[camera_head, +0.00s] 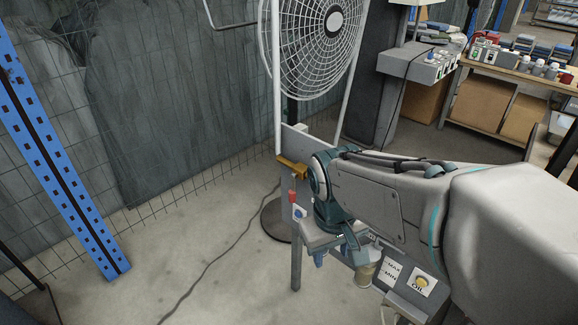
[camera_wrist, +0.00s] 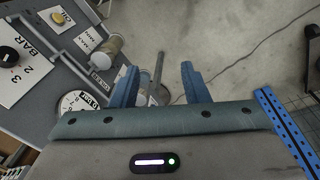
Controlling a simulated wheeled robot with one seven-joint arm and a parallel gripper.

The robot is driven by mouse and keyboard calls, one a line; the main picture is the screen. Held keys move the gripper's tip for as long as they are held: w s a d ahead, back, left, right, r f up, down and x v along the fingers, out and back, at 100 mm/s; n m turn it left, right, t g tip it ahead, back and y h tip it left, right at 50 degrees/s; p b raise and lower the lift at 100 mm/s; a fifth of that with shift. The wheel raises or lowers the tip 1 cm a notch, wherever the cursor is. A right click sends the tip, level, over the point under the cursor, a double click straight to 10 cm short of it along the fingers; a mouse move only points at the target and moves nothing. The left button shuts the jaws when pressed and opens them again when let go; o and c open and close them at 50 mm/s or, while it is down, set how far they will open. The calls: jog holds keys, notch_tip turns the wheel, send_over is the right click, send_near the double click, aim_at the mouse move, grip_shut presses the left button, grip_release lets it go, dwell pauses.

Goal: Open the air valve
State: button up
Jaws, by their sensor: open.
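A small red part (camera_head: 292,196) sits on an upright grey post (camera_head: 296,255) below a brass-coloured fitting (camera_head: 291,168). It may be the air valve handle, but I cannot tell for sure. My gripper (camera_wrist: 158,68) is open and empty, with its two blue fingers apart. In the wrist view a grey post (camera_wrist: 159,68) shows between the fingers, with no visible contact. In the head view my arm hides much of the panel beside the red part. The red part is not visible in the wrist view.
The panel carries a gauge (camera_wrist: 78,103), a BAR dial (camera_wrist: 9,56), an OIL label (camera_head: 422,281) and a cylindrical cup (camera_wrist: 108,47). A large fan (camera_head: 312,40) stands behind. A blue rack upright (camera_head: 62,165) is at left. A cable crosses the open floor.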

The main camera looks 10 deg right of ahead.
jog(key=w+d+f+n+g+h+b, duration=0.1)
jog(key=w+f+n+g+h, duration=0.1)
jog(key=w+f+n+h, duration=0.35)
jog(key=n+t+h+b, duration=0.3)
jog(key=n+t+h, duration=0.65)
jog(key=n, duration=0.65)
send_near(292, 195)
jog(key=shift+m+g, duration=0.25)
jog(key=shift+g, duration=0.2)
jog(key=x, duration=0.7)
jog(key=w+x, duration=0.1)
jog(key=x, duration=0.3)
jog(key=shift+w+a+f+b, duration=0.1)
jog(key=shift+a+f+b, duration=0.25)
grip_shut()
